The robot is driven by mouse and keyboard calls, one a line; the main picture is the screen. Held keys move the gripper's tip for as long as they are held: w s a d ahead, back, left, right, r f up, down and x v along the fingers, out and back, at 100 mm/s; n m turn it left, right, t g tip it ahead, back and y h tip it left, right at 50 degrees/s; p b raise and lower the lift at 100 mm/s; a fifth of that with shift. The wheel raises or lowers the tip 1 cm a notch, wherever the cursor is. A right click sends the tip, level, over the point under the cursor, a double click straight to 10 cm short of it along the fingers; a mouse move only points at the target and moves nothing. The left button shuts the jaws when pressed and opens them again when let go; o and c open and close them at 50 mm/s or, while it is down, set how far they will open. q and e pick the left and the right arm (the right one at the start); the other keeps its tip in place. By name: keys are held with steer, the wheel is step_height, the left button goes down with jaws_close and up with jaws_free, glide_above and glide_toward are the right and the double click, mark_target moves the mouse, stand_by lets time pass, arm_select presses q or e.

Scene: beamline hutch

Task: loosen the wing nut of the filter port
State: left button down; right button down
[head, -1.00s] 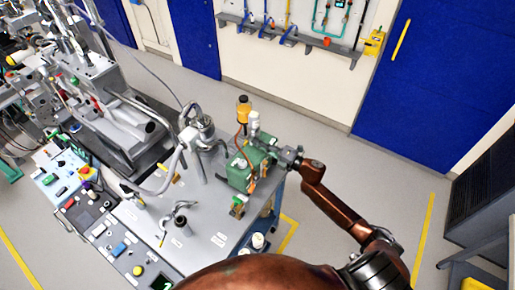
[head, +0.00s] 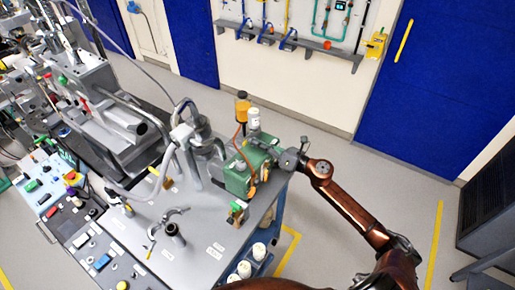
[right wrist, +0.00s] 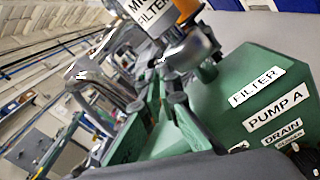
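The green pump (head: 238,178) stands at the right end of the bench; it also shows in the right wrist view (right wrist: 235,95), with labels "FILTER", "PUMP A" and "DRAIN". A white filter canister (head: 254,119) stands upright on it, and its label shows in the wrist view (right wrist: 152,12). A grey metal fitting (right wrist: 188,50) sits under the canister; I cannot make out the wing nut clearly. My right gripper (head: 279,154) is at the pump's right side, close to the top. My left gripper is not in view.
White bottles (head: 244,269) sit below the bench edge.

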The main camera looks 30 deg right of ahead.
steer(key=shift+a+f+n+b, duration=0.1)
steer(key=shift+f+n+b, duration=0.1)
steer(key=shift+n+b, duration=1.9)
steer(key=c, duration=2.5)
jaws_free()
steer(key=shift+r, duration=0.1)
steer(key=v, duration=1.2)
